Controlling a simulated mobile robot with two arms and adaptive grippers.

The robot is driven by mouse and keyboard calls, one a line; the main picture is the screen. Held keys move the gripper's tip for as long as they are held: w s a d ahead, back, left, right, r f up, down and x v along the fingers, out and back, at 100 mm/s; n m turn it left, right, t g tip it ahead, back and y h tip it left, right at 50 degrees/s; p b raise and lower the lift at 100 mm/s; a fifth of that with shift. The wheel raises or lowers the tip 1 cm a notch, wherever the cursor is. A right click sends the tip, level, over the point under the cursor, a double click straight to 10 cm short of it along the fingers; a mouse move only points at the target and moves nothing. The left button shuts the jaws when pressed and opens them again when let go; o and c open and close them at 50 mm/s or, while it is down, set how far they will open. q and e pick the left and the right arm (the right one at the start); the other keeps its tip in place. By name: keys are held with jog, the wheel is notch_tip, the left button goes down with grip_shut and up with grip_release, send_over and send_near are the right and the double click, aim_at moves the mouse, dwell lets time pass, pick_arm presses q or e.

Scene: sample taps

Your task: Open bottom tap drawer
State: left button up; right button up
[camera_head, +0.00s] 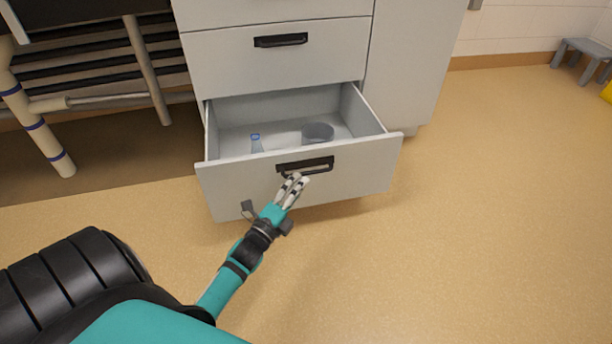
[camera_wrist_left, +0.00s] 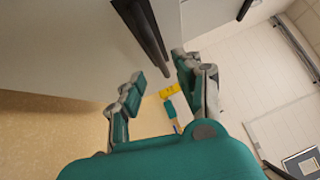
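The bottom drawer (camera_head: 352,177) of the grey cabinet stands pulled out, with its inside showing. Its dark bar handle (camera_head: 305,166) is on the upper part of the front. My left gripper (camera_head: 292,183) is at the handle, in front of the drawer face. In the left wrist view its two fingers (camera_wrist_left: 158,82) are spread apart, and a dark bar (camera_wrist_left: 146,32) reaches down toward the gap between them. I cannot tell whether they touch the handle. My right gripper is not in view.
A small blue-capped bottle (camera_head: 256,144) and a grey round container (camera_head: 318,132) are in the drawer. A closed drawer (camera_head: 330,58) is above. A pipe and rack (camera_head: 145,70) stand to the left. The floor (camera_head: 480,220) to the right is clear; a grey stool (camera_head: 585,52) is farther back.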

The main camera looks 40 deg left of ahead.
pick_arm(q)
jog(key=s, duration=0.6)
jog(key=shift+s+d+f, duration=0.2)
jog(key=shift+s+f, duration=0.05)
jog(key=shift+f, duration=0.15)
